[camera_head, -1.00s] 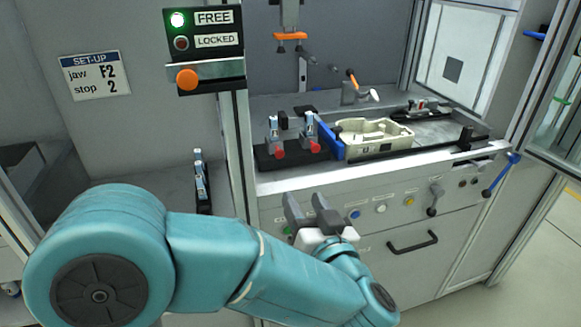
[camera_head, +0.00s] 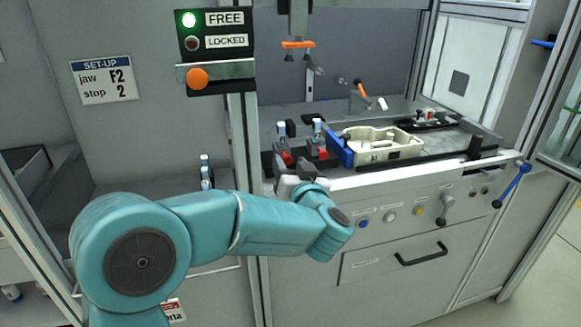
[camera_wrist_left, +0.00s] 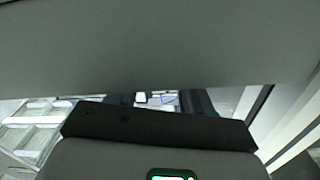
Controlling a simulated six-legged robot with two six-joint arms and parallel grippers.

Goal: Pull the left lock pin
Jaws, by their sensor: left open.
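An orange round knob (camera_head: 197,78) sits on a metal bracket under a lamp panel (camera_head: 216,33), at the upper left of the head view. Two upright parts with red knobs, a left one (camera_head: 285,150) and a right one (camera_head: 321,142), stand on a black base at the left end of the bench. I cannot tell which of these is the left lock pin. My left gripper (camera_head: 290,183) is open, just in front of the red-knobbed parts and below them in the picture; its fingertips partly overlap the base. Contact cannot be told. My right gripper is not in view.
A cream tray-like part (camera_head: 380,148) lies on the bench beside a blue block (camera_head: 339,152). The green lamp by FREE is lit. Buttons and a black handle (camera_head: 421,254) are on the front panel. Grey and black surfaces block most of the left wrist view.

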